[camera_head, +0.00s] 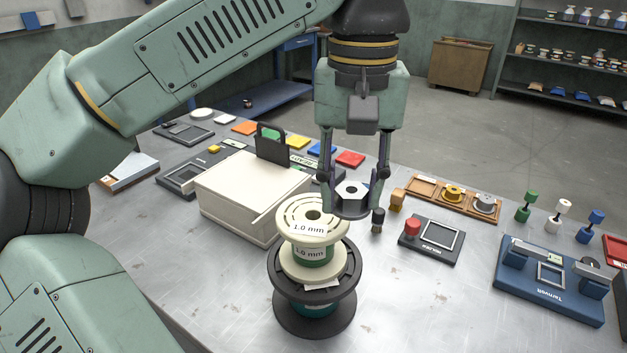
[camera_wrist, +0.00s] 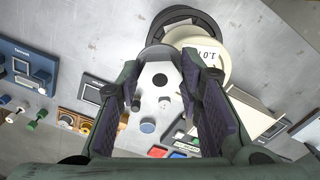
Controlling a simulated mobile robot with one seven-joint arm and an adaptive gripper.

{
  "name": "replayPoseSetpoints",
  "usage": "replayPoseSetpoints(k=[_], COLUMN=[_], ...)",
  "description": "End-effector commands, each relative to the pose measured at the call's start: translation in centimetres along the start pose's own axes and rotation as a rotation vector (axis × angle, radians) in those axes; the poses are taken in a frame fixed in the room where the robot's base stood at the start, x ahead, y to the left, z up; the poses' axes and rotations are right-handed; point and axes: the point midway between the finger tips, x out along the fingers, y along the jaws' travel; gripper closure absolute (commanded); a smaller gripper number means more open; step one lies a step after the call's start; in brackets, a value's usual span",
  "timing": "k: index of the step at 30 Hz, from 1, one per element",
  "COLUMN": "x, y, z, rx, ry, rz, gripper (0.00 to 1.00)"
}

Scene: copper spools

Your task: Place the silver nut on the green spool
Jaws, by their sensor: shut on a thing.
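My gripper (camera_head: 352,199) is shut on the silver nut (camera_head: 351,189), a hex piece with a centre hole and a darker round rim below. The nut also shows between the fingers in the wrist view (camera_wrist: 157,92). The green spool (camera_head: 316,260) has cream flanges, green winding and "1.0 mm" labels. It stands upright on a larger black-flanged spool (camera_head: 293,322) with teal winding. In the head view the nut is right of and slightly above the green spool's top flange, apart from its centre hole. In the wrist view the spool's cream flange (camera_wrist: 197,45) lies beyond the nut.
A cream box (camera_head: 240,205) with a black handle stands left of the spools. The table front right of the spools is clear.

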Motion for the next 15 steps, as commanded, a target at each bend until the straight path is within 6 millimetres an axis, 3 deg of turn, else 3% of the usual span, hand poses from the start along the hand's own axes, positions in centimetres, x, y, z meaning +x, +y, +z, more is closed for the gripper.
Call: replayPoseSetpoints(k=[6, 11, 15], x=[0.1, 0.5, 2.1], y=[-4.0, -5.0, -5.1], z=[-2.6, -3.2, -3.3], rx=[-0.003, 0.0, 0.0], ry=[-0.001, -0.001, -0.001], rz=[0.001, 0.0, -0.001], gripper=[1.0, 1.0, 1.0])
